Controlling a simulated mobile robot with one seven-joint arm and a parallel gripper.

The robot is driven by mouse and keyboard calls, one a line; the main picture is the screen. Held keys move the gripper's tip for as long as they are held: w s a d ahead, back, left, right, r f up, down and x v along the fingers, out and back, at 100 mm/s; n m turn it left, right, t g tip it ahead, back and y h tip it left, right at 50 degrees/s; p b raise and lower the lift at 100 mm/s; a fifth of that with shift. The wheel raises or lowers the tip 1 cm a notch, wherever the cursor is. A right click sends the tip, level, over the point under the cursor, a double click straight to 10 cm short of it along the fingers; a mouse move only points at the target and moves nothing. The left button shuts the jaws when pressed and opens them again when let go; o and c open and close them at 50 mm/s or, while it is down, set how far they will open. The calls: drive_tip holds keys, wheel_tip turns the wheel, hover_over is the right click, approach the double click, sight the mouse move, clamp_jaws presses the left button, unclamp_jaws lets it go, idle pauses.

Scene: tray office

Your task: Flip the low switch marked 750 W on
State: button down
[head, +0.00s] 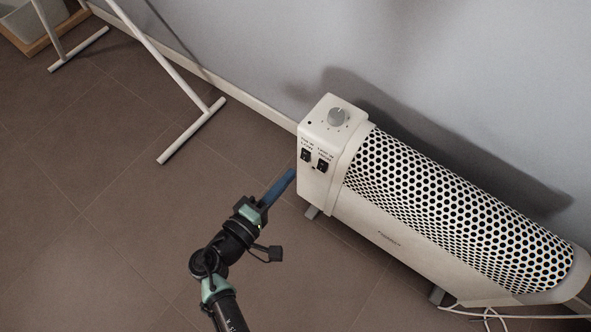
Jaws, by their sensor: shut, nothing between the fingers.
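A white heater (400,236) stands on the floor along the wall. Its left end panel carries two black rocker switches side by side, a left switch (305,155) and a right switch (322,166). Small print sits above each switch; it is too small to read surely, so I cannot tell from it which is marked 750 W. Which way each rocker is tilted is also unclear. My gripper (289,174) is shut and empty, its blue fingers pointing up and right. The fingertips show just below and left of the left switch; whether they touch the panel is unclear.
A round grey knob (338,116) is on the heater's top. White legs of a stand (190,131) are at the upper left, near a potted plant's tray (45,42). A white cable (488,314) lies at the lower right. The floor at left is clear.

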sight(304, 160)
drive_tip(key=shift+b+x, duration=0.7)
drive_tip(key=shift+x, duration=1.25)
drive_tip(key=shift+w+d, duration=0.1)
drive_tip(key=shift+w, duration=0.1)
drive_tip(key=shift+f, duration=0.1)
